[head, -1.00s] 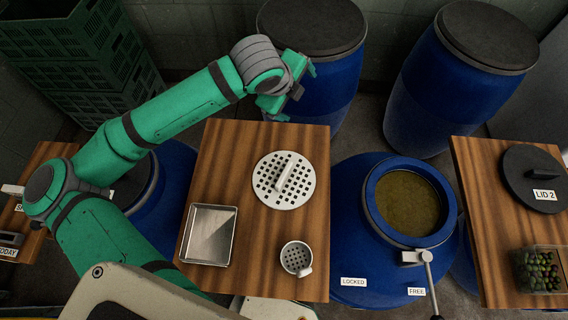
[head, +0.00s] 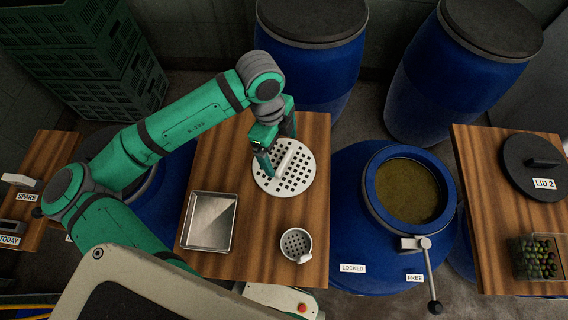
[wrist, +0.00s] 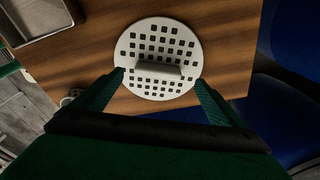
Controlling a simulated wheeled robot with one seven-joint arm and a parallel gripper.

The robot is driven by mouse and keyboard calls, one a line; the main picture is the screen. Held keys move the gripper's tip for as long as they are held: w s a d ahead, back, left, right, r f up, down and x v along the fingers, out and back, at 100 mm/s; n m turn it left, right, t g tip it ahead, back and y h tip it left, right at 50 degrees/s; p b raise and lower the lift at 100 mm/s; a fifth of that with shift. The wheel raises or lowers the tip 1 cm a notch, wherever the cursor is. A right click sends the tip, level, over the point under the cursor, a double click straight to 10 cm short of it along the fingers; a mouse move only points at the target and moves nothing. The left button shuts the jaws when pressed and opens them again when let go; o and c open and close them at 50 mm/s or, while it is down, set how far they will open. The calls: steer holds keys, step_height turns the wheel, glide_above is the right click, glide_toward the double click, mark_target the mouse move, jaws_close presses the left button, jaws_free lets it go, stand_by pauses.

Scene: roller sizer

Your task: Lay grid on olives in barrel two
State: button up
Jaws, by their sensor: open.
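The round white perforated grid (head: 292,181) with an upright bar handle lies flat on the wooden board in the middle. My gripper (head: 268,158) is open just above the grid's upper left part. In the wrist view, my gripper's two fingers (wrist: 159,77) stand apart on either side of the grid (wrist: 145,40), with its handle between them but farther off; contact cannot be told. Barrel two, the open blue barrel (head: 370,230), stands right of the board, full to near its rim with murky olive-brown liquid (head: 405,190). No separate olives can be made out in it.
A metal tray (head: 209,222) and a perforated cup (head: 296,243) sit on the board. A lever (head: 429,270) with LOCKED and FREE labels is at the barrel's front. Lid 2 (head: 530,160) and a box of olives (head: 537,257) are on the right board. Closed barrels stand behind.

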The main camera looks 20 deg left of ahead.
mark_target(283, 160)
steer(key=f, duration=0.3)
steer(key=d+f, duration=0.1)
steer(key=shift+s+f, duration=0.25)
steer(key=shift+f, duration=0.1)
steer(key=shift+c, duration=0.7)
steer(key=c, duration=1.2)
steer(key=shift+r, duration=0.1)
